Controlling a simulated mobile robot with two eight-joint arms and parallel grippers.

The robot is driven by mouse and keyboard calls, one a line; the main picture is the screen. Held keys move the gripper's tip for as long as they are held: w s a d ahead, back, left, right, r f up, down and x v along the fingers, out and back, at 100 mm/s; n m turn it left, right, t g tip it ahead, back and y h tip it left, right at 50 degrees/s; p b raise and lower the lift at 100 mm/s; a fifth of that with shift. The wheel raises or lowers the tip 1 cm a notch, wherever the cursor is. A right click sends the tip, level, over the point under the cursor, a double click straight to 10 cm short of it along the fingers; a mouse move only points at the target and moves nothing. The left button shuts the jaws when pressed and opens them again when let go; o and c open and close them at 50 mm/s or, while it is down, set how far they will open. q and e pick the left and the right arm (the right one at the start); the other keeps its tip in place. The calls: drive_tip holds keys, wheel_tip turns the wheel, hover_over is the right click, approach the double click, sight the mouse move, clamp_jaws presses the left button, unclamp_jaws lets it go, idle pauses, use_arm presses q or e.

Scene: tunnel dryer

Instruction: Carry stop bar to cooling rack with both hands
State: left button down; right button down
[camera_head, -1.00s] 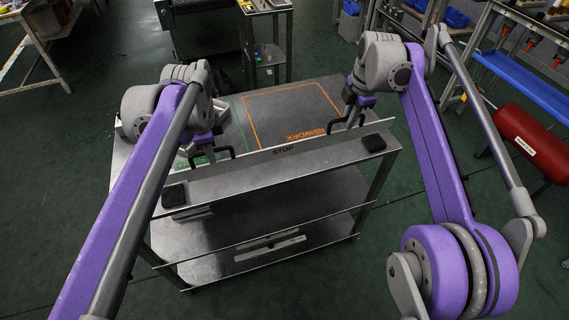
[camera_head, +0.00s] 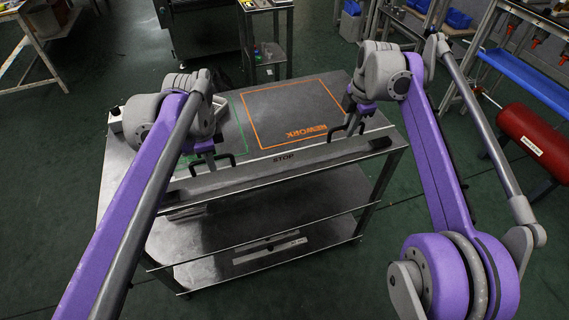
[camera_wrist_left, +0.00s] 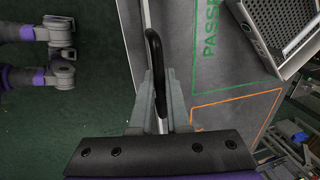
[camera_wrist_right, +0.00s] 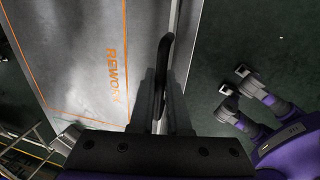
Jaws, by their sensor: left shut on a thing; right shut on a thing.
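The stop bar (camera_head: 275,175) is a long grey bar with dark ends and the word STOP by its middle. It lies across the near edge of the trolley top in the head view; whether it touches is unclear. My left gripper (camera_head: 211,160) is shut on the bar's left black handle (camera_head: 226,159), which also shows in the left wrist view (camera_wrist_left: 155,65). My right gripper (camera_head: 350,122) is shut on the right black handle (camera_head: 338,127), also visible in the right wrist view (camera_wrist_right: 164,65). I cannot tell which thing is the cooling rack.
The metal trolley (camera_head: 330,195) has lower shelves and an orange REWORK outline (camera_head: 292,105) on its top. A perforated metal tray (camera_wrist_left: 282,30) sits by the green PASS outline (camera_wrist_left: 215,70).

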use_arm(q)
drive_tip(key=shift+f+b, duration=0.3)
drive_tip(key=shift+f, duration=0.3)
use_arm(e)
drive_tip(key=shift+f, duration=0.6)
use_arm(q)
drive_tip(key=c, duration=1.3)
unclamp_jaws()
drive_tip(key=shift+w+f, duration=0.1)
drive_tip(key=shift+f, duration=0.05)
use_arm(e)
drive_tip(key=c, duration=1.3)
unclamp_jaws()
drive_tip(key=shift+w+f, duration=0.1)
drive_tip(key=shift+f, duration=0.05)
use_arm(q)
drive_tip(key=o, duration=0.4)
use_arm(e)
drive_tip(key=o, duration=0.4)
use_arm(q)
drive_tip(key=shift+r, duration=0.2)
